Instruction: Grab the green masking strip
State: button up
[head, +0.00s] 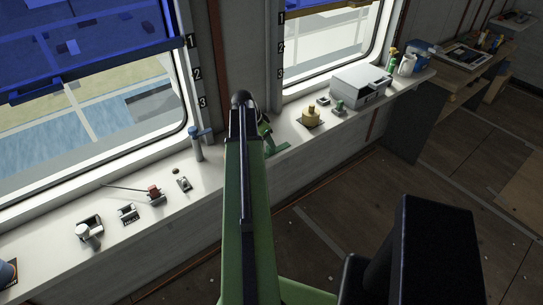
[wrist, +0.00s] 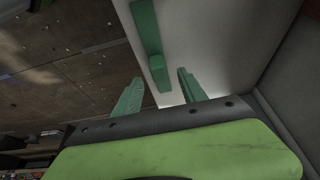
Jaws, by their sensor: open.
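The green masking strip (wrist: 147,28) shows in the wrist view on the white ledge, near its edge, running from the top of the picture down towards my gripper (wrist: 160,92). My gripper is open. Its two green fingers are apart, one on each side of the line of the strip, with the strip's near end just ahead of the gap. Nothing is held between them. In the head view my arm reaches to the ledge and hides part of it. A green piece (head: 278,149) shows at the ledge edge there; I cannot tell whether it is strip or finger.
The white ledge (head: 60,232) runs below the windows. A red-knobbed lever (head: 154,193) and other small controls stand left of my arm. A yellow-brown fitting (head: 311,117) and a grey-white box (head: 361,87) stand to the right. The floor (head: 340,215) in front is open.

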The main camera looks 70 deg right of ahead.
aim_at(270, 153)
jog(key=b+x, duration=0.5)
jog(key=shift+s+f, duration=0.15)
jog(key=shift+s, duration=0.05)
jog(key=shift+r, duration=0.2)
grip_shut()
